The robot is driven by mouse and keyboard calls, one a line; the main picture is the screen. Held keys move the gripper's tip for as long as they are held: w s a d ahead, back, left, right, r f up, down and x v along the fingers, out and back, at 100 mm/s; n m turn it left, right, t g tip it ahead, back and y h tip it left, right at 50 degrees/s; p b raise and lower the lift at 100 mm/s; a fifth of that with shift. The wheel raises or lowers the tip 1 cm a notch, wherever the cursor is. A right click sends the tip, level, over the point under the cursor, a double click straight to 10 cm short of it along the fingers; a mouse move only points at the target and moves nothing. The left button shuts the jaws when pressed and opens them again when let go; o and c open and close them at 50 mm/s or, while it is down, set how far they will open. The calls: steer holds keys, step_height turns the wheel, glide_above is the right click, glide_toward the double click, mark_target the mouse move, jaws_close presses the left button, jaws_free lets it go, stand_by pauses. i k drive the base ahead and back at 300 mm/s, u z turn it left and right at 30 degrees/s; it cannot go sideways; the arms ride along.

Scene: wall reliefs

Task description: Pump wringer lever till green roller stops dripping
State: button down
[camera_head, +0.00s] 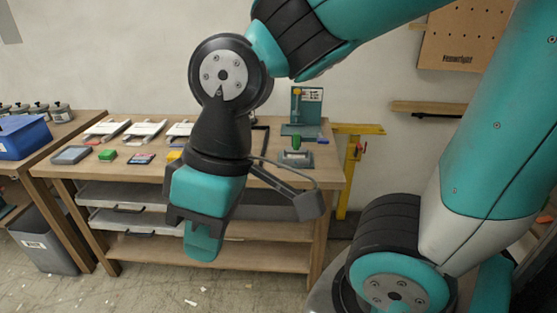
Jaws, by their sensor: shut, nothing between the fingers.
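A green upright device (308,105) with a thin yellow lever-like part (297,106) stands at the back right of the wooden table. I take it for the wringer, but it is small. In front of it a small green roller-like piece (296,142) stands over a grey tray (296,159). Whether it drips is too small to tell. My gripper (201,250) hangs in front of the table, pointing down, to the left of and nearer than the device. Its teal fingers are shut and hold nothing. It is apart from the lever.
The wooden table (330,178) also carries white trays (143,132), a green block (107,155) and a grey box (71,155). A blue bin (22,136) stands on a left table. A yellow stand (350,165) is right of the table. My arm hides part of the tabletop.

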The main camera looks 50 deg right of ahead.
mark_target(320, 140)
steer(key=u, duration=0.45)
steer(key=k, duration=0.65)
steer(key=u, duration=0.35)
steer(key=i, duration=0.75)
steer(key=z, duration=0.5)
steer(key=i, duration=0.85)
steer(key=z, duration=1.3)
steer(key=i, duration=0.65)
steer(key=z, duration=0.75)
